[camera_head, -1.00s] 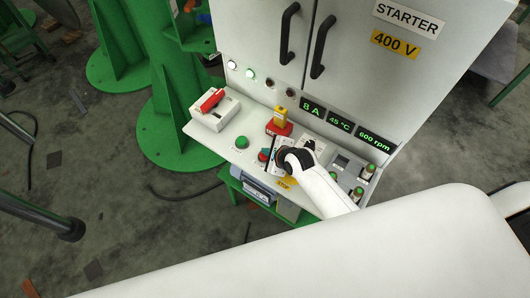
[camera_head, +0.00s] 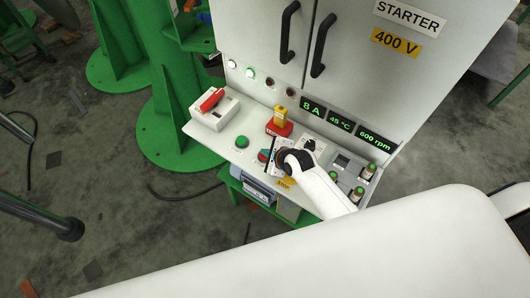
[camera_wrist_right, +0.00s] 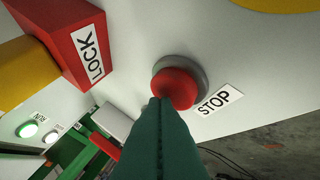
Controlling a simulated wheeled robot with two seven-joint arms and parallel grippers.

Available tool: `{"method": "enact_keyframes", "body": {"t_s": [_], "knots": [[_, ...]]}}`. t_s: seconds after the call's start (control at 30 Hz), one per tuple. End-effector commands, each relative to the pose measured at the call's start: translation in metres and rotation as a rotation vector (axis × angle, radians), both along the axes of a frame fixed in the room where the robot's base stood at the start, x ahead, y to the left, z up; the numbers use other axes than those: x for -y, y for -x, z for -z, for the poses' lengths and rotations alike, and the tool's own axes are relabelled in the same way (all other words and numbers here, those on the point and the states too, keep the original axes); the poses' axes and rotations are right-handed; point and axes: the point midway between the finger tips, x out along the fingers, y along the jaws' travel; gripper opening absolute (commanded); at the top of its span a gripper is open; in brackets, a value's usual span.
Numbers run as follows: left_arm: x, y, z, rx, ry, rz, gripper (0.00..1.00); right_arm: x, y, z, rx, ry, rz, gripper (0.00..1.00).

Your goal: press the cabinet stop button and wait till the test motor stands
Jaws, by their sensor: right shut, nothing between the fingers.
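The stop button is a red knob on a grey collar beside a white STOP label, and it shows best in the right wrist view (camera_wrist_right: 174,86). My right gripper (camera_wrist_right: 160,102) is shut and empty, its dark green fingertips at the button's near edge. I cannot tell whether they touch it or press it in. In the head view the right gripper (camera_head: 268,155) is over the panel and partly hides the controls. The cabinet (camera_head: 345,50) shows 8 A, 45 °C and 600 rpm on its displays (camera_head: 375,142). The RUN lamp (camera_wrist_right: 28,130) is lit green. The motor is not identifiable. My left gripper is out of view.
A red LOCK block (camera_head: 279,129) with a yellow top stands close behind the fingers. A green button (camera_head: 241,142) and a red-handled switch box (camera_head: 214,108) are to the left. Small green-topped parts (camera_head: 365,172) stand at the right.

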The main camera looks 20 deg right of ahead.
Motion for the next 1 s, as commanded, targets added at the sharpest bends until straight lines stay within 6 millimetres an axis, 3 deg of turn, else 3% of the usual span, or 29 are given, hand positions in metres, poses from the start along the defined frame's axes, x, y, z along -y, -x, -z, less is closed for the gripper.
{"method": "enact_keyframes", "body": {"t_s": [0.57,1.0], "knots": [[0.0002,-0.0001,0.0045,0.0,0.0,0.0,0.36,0.001,0.0029,0.0117,-0.01,0.002,0.0,0.0],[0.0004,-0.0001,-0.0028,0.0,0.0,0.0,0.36,0.0016,0.0029,0.0048,-0.011,0.003,0.001,0.0]]}}
